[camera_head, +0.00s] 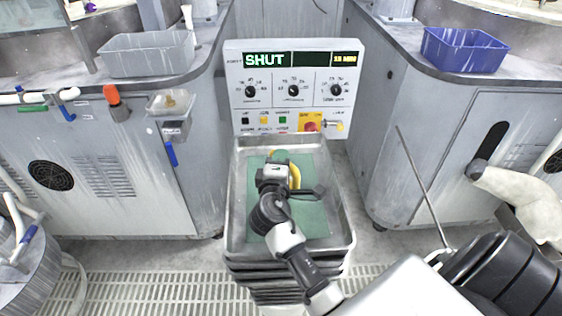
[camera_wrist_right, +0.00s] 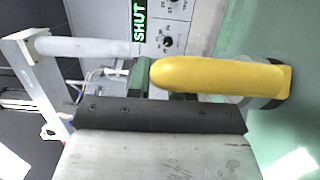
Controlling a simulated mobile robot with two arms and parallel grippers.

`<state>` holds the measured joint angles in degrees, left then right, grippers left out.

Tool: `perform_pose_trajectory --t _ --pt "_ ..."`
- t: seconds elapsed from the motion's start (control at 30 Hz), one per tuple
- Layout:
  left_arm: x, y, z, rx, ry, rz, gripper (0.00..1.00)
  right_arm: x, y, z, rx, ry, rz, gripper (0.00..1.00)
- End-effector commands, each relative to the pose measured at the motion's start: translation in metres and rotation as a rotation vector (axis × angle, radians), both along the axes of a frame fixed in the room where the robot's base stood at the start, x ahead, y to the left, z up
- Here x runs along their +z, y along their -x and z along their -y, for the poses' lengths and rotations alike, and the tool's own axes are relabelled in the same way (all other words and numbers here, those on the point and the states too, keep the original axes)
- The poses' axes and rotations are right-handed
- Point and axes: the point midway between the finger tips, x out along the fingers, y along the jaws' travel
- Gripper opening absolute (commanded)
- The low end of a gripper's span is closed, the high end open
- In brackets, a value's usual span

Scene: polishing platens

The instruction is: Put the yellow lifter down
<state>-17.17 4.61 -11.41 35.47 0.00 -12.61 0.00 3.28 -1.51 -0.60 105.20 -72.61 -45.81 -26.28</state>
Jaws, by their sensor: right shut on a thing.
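The yellow lifter (camera_head: 295,174) shows as a yellow curved handle above the green mat (camera_head: 316,212) in the grey tray (camera_head: 240,205). My right gripper (camera_head: 280,164) is shut on the lifter and hides part of it. In the right wrist view the lifter's long yellow handle (camera_wrist_right: 215,76) lies along the dark jaw pad, with a round dark-and-clear cup at its right end near the green surface (camera_wrist_right: 300,125). I cannot tell whether the cup touches the mat. My left gripper is not in view.
A control panel (camera_head: 292,105) reading SHUT stands behind the tray. Grey cabinets flank it, with a grey bin (camera_head: 150,55) on the left one and a blue bin (camera_head: 463,50) on the right one. The mat is bare around my gripper.

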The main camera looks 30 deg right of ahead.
Motion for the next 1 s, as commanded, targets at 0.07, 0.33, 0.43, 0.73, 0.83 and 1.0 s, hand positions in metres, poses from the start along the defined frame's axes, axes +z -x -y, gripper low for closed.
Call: perform_pose_trajectory --t 0.07,0.33,0.43,0.73,0.83,1.0 --pt "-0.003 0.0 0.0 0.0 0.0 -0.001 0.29 -0.001 0.0 0.0 0.0 0.003 0.006 0.0" --pt "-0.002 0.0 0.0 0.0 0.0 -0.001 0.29 -0.002 0.0 0.0 0.0 0.0 0.0 0.47" --pt "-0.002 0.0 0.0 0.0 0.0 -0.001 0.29 -0.002 0.0 0.0 0.0 0.0 0.0 0.47" --pt "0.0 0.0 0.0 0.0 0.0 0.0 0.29 -0.001 0.019 -0.018 0.001 -0.004 -0.002 0.47" --pt "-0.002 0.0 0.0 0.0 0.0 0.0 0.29 -0.001 0.032 -0.03 0.001 -0.004 -0.002 0.47" --pt "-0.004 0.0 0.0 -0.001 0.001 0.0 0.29 -0.001 0.049 -0.045 0.0 -0.001 -0.001 0.47"
